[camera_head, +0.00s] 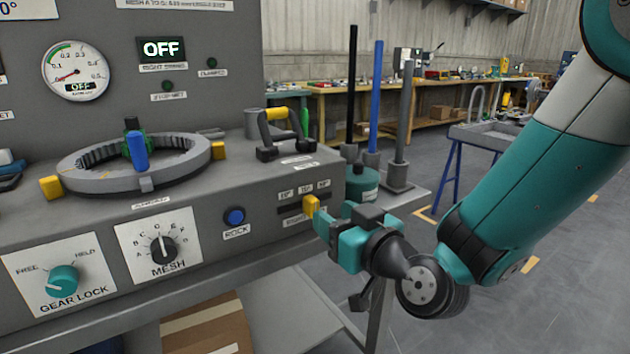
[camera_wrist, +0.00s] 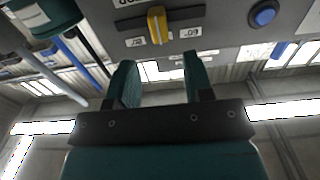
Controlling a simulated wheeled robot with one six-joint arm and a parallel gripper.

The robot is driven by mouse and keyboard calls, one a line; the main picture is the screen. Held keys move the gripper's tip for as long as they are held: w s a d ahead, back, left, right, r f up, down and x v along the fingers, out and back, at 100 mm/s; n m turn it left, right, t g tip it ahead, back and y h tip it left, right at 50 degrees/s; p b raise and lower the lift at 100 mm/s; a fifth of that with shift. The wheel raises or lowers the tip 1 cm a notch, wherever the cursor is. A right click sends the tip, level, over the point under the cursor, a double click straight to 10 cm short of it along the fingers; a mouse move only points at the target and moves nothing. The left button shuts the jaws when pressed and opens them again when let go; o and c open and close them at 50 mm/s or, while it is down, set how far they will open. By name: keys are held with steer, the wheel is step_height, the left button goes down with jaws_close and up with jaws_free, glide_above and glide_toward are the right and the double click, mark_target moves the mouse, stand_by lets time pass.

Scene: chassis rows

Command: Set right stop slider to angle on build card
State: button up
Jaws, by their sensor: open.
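The right stop slider (camera_head: 311,206) is a yellow knob in a dark slot on the front face of the grey chassis, under a row of small angle labels. It also shows in the wrist view (camera_wrist: 157,25), standing between two small white labels too blurred to read surely. My gripper (camera_head: 326,222) is at the slider's right in the head view, very close to it. In the wrist view its two teal fingers (camera_wrist: 158,62) are apart and empty, with the slider beyond their tips. A white card (camera_head: 28,9), cut off at top left, shows only "0°".
A blue ROCK button (camera_head: 235,216), the MESH dial (camera_head: 163,249) and the teal GEAR LOCK knob (camera_head: 63,281) sit left of the slider. The right stop display (camera_head: 163,49) reads OFF.

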mark_target(316, 203)
steer(key=p+x, duration=0.4)
steer(key=x, duration=0.1)
steer(key=shift+r+p, duration=0.3)
steer(key=shift+w+a+f+p, duration=0.35)
steer(key=shift+w+p, duration=0.2)
jaws_close()
